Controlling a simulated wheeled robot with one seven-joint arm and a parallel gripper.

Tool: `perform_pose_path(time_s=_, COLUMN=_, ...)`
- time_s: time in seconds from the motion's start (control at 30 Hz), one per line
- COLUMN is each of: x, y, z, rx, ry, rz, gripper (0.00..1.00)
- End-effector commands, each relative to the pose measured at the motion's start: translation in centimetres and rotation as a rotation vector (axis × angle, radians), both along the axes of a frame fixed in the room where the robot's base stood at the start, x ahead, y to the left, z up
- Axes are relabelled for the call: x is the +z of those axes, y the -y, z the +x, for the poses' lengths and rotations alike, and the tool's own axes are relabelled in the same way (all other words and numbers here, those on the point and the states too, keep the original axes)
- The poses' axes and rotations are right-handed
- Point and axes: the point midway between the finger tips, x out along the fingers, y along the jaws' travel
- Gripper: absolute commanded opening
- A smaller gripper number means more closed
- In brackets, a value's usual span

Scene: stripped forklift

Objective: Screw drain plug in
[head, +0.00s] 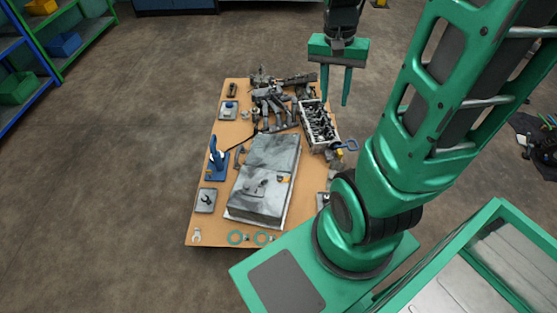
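My gripper (335,101) hangs at the top right of the worktable, with its two green fingers pointing down. The fingers are apart, and I see nothing between them. It appears above the table's far right edge, near an engine-block-like part (318,127). I cannot pick out the drain plug for certain among the small parts. A large grey case (268,170) lies on the table, with a small yellowish piece on its right side. I cannot tell whether a drain hole shows on it.
A shelf rack (75,45) with bins stands at left. Open floor (130,120) lies between rack and table.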

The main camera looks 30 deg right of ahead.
Motion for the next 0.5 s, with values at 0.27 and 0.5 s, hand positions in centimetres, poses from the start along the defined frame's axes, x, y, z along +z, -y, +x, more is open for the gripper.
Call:
perform_pose_path(time_s=0.27, x=-5.0, y=2.3, z=7.6, rx=-0.217, ry=0.007, rz=-0.046, gripper=0.31)
perform_pose_path(time_s=0.5, x=-11.0, y=3.6, z=13.4, rx=-0.402, ry=0.029, rz=-0.066, gripper=0.31)
